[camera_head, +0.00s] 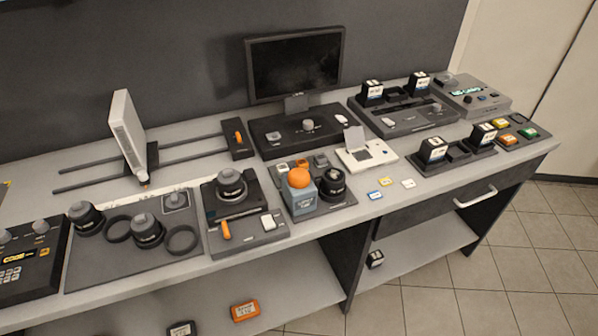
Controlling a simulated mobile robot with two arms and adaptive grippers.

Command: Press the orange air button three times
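The orange air button (299,178) is a rounded orange dome on top of a grey-blue box (303,200) with a small label. It stands upright on a dark panel (325,209) near the front edge of the bench, left of a black round knob (332,182). Nothing touches the dome in this view. Neither of my grippers shows in the head view.
A dark unit with an orange lever (225,230) stands close on the left. A monitor (296,65) stands behind. A white box with an open lid (365,152) and several small tags lie to the right. The space above the button is free.

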